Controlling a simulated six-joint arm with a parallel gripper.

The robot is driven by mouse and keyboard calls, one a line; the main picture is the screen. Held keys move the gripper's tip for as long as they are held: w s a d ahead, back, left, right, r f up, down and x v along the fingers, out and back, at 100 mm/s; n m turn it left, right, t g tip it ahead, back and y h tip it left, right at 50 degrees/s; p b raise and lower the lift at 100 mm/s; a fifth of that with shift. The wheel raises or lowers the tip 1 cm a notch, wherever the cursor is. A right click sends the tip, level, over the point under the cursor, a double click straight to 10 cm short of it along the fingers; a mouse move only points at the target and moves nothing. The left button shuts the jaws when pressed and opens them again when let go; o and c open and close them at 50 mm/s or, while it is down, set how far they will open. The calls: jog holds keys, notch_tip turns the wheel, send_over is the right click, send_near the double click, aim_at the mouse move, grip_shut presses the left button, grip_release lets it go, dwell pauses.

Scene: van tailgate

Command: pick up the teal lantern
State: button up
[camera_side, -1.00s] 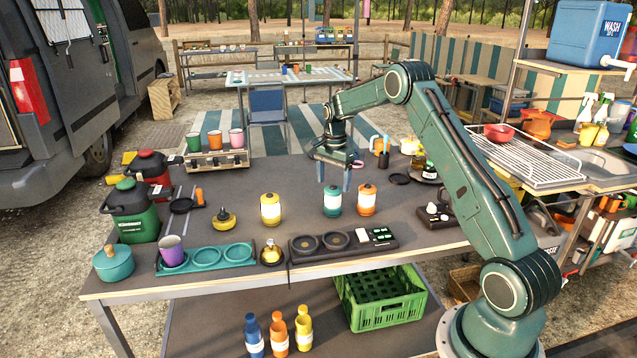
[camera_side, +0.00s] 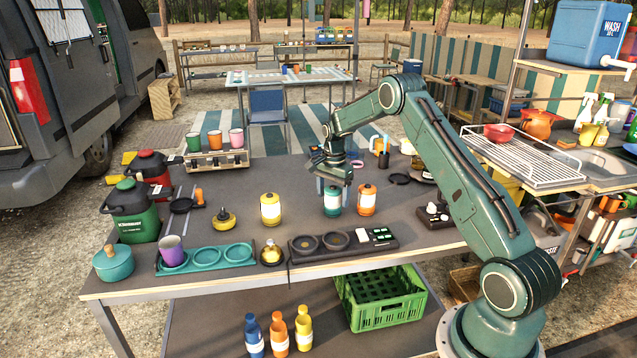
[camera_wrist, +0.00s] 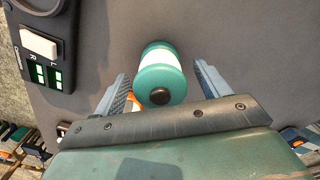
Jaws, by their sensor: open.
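The teal lantern (camera_side: 333,201) stands upright on the dark table, a small canister with a white band around its middle. In the wrist view the teal lantern (camera_wrist: 160,75) shows its teal end and dark cap, lying between and just beyond the fingers. My gripper (camera_side: 334,198) is open and low over the table at the lantern, with a finger on either side of it. In the wrist view my gripper (camera_wrist: 163,88) has its fingers spread wide, with a gap to the lantern on both sides. Contact is not visible.
An orange lantern (camera_side: 366,200) stands close on the right, and a yellow lantern (camera_side: 270,209) stands to the left with clear table between. A dark panel with round recesses (camera_side: 343,243) lies in front. A white-buttoned scale (camera_wrist: 42,42) shows at the wrist view's upper left.

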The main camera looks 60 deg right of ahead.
jog(key=c, duration=1.1)
jog(key=shift+r, duration=0.15)
jog(key=shift+c, duration=0.2)
notch_tip(320, 180, up, 20)
dwell(0.5)
